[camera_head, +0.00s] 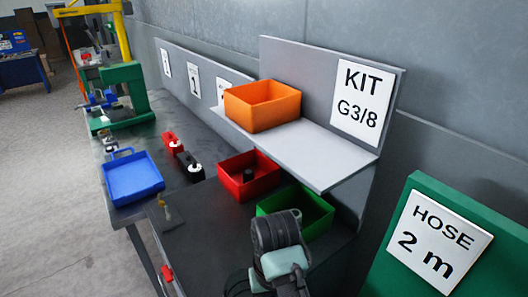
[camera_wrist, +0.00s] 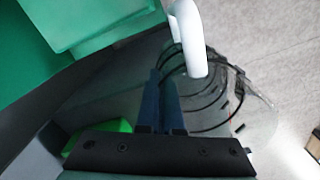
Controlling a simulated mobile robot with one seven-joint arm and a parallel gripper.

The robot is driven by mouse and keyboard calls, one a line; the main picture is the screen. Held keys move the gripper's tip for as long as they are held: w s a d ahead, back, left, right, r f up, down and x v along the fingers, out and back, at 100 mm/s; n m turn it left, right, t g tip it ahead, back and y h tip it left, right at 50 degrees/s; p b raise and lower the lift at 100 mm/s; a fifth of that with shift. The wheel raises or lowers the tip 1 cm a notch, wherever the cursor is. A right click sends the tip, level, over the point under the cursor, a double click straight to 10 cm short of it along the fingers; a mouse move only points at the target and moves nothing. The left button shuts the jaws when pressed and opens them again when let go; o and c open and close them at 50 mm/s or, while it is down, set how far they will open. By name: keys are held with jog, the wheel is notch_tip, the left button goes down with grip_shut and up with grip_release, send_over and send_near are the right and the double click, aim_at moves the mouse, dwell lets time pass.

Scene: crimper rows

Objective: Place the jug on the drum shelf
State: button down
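I cannot tell for sure which thing is the jug. A small red container with white on it (camera_head: 172,143) and a black one with white on it (camera_head: 190,167) stand upright on the dark bench, left of the red bin. No drum is recognisable, so I cannot pick out the drum shelf. A grey shelf (camera_head: 315,158) rises over the bench under a "KIT G3/8" sign. My gripper (camera_wrist: 163,76) shows two dark blue fingers close together in the wrist view, with nothing seen between them. They point toward thin black loops. The gripper's tips are not clear in the head view.
An orange bin (camera_head: 262,104) stands on the shelf. A red bin (camera_head: 249,175), a green bin (camera_head: 310,208) and a blue tray (camera_head: 133,178) are on the bench. A green "HOSE 2 m" panel (camera_head: 490,262) stands right. A white tube-like thing (camera_wrist: 188,35) is near my fingers.

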jog(key=s+a+f+m+b, duration=0.1)
jog(key=s+f+b, duration=0.3)
jog(key=s+f, duration=0.5)
notch_tip(320, 180, down, 3)
jog(key=shift+a+f+m+b, duration=0.1)
jog(key=shift+a+m+b, duration=0.3)
jog(key=shift+m, duration=0.1)
dwell(0.5)
